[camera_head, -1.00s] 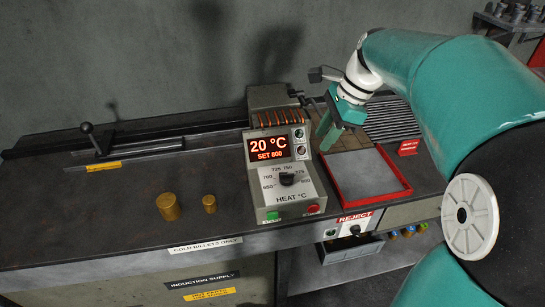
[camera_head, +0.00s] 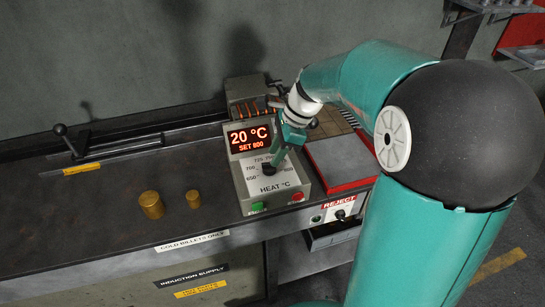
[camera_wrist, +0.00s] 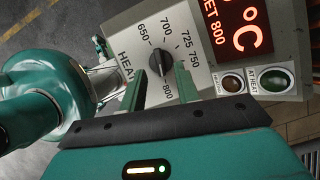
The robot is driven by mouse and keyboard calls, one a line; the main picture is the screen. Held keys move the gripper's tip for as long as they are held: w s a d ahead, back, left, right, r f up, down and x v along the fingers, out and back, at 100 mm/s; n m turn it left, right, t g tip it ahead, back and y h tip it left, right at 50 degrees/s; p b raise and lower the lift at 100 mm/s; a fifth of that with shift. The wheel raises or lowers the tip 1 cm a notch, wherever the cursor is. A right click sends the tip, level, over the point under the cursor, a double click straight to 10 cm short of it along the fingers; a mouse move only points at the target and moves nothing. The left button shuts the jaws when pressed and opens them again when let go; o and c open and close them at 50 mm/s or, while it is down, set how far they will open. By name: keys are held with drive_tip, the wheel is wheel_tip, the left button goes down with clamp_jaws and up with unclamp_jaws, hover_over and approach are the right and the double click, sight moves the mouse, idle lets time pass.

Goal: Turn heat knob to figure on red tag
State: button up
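The black heat knob (camera_head: 268,169) sits on the white dial plate of the heat control box. It also shows in the wrist view (camera_wrist: 159,62), with printed figures from 650 to 800 around it. The red display (camera_head: 250,138) reads 20 °C and SET 800. My gripper (camera_head: 278,159) is over the dial, right at the knob. In the wrist view its two teal fingers (camera_wrist: 161,80) are apart, one on each side of the knob; I cannot tell whether they touch it. The red tag is not visible now; my arm covers that part of the bench.
A green button (camera_head: 257,207) and a red button (camera_head: 297,197) are at the box's front edge. A red-rimmed tray (camera_head: 350,186) lies to the right.

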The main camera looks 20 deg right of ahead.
sight(269, 167)
drive_tip(key=shift+x, duration=1.25)
clamp_jaws()
